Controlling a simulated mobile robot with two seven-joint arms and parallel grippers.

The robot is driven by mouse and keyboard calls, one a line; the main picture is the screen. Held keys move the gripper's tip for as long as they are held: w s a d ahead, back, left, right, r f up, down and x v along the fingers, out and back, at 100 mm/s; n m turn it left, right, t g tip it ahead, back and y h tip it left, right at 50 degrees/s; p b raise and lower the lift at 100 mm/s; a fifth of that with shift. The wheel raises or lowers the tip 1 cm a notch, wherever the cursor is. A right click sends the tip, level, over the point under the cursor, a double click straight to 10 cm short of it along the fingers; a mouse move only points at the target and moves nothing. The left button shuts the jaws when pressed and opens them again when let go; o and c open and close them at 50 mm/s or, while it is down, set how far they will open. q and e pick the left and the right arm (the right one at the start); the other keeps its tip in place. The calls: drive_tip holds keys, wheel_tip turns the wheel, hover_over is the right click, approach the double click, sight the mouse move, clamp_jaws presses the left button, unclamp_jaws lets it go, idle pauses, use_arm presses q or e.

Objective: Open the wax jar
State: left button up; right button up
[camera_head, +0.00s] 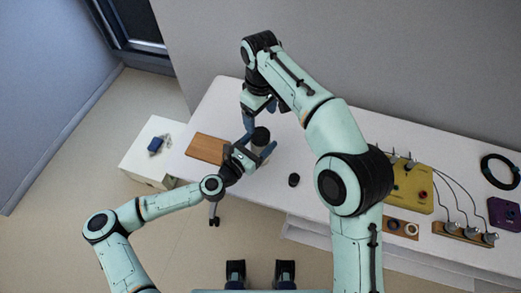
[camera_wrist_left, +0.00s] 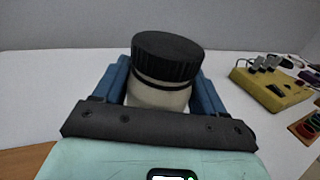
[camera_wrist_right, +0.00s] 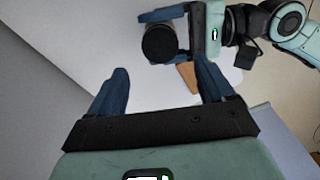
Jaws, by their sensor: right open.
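The wax jar, a pale jar with a ribbed black lid, stands upright in the left wrist view, its lid (camera_wrist_left: 167,57) on top of its pale body (camera_wrist_left: 158,97). In the head view the black lid (camera_head: 261,134) shows near the table's left part. My left gripper (camera_head: 255,148) has its blue fingers on both sides of the jar body, below the lid, and appears shut on it. My right gripper (camera_head: 260,117) is open and empty above the jar. In the right wrist view the lid (camera_wrist_right: 159,43) lies beyond its open fingertips (camera_wrist_right: 160,68), off their centre line.
A wooden board (camera_head: 207,148) lies left of the jar on the white table (camera_head: 305,150). A small black round object (camera_head: 294,180) lies to the right. A yellow box (camera_head: 408,190) with cables stands further right. A white side cabinet (camera_head: 140,160) holds a blue item.

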sight(260, 134)
use_arm(q)
clamp_jaws()
use_arm(e)
drive_tip(key=m, duration=0.2)
drive_tip(key=shift+s+f+m, duration=0.1)
drive_tip(key=shift+f+m, duration=0.15)
drive_tip(key=shift+m, duration=0.15)
drive_tip(key=m, duration=0.4)
drive_tip(key=shift+f, duration=0.15)
drive_tip(key=m, duration=0.6)
drive_tip(key=shift+r, duration=0.35)
drive_tip(key=shift+f+m, duration=0.4)
drive_tip(key=shift+f, duration=0.1)
wheel_tip(260, 134, down, 7)
drive_tip(key=shift+r, duration=0.1)
